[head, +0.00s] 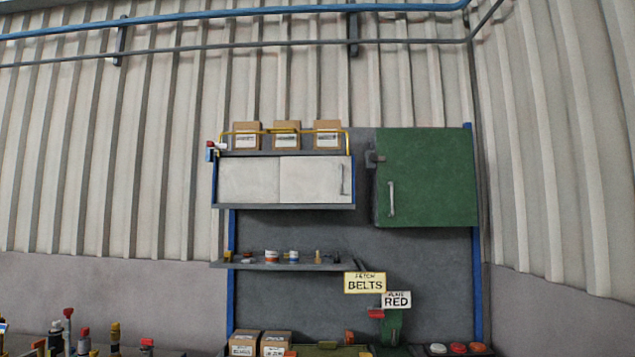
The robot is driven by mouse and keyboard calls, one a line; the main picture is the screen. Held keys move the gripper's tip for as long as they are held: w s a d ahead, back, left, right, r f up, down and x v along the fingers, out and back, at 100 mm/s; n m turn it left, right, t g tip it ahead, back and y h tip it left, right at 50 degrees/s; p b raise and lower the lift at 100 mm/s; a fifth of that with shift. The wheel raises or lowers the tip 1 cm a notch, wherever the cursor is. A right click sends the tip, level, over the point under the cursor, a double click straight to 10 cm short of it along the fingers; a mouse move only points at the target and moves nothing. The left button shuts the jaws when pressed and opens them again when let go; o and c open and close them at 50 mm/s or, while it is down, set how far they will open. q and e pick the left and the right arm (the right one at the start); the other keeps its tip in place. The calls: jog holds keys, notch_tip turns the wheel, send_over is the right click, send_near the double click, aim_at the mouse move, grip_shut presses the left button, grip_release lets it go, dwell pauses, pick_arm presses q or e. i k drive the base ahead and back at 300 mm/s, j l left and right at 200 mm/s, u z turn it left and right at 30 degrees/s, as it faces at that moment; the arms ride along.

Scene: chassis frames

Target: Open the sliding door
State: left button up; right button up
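A wall cabinet with two white panels hangs at the upper middle of the head view. The left white panel (248,181) and the right white panel (308,180) sit side by side and cover the cabinet front, with no visible gap. A vertical metal handle (342,180) is near the right edge of the right panel. A green cabinet door (432,180) to the right is closed, with its own vertical handle (391,199) on its left side. Neither of my grippers shows in the head view.
Cardboard boxes (286,135) stand behind a yellow rail on top of the white cabinet. A shelf (270,266) below holds several small items. Signs reading BELTS (365,283) and RED (397,300) stand lower right. Several bottle-like items stand at lower left.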

aim_at(304, 180)
jog(key=i+l+u, duration=0.4)
jog(key=i, duration=0.15)
jog(key=i+l+u, duration=0.35)
jog(key=i+l, duration=0.15)
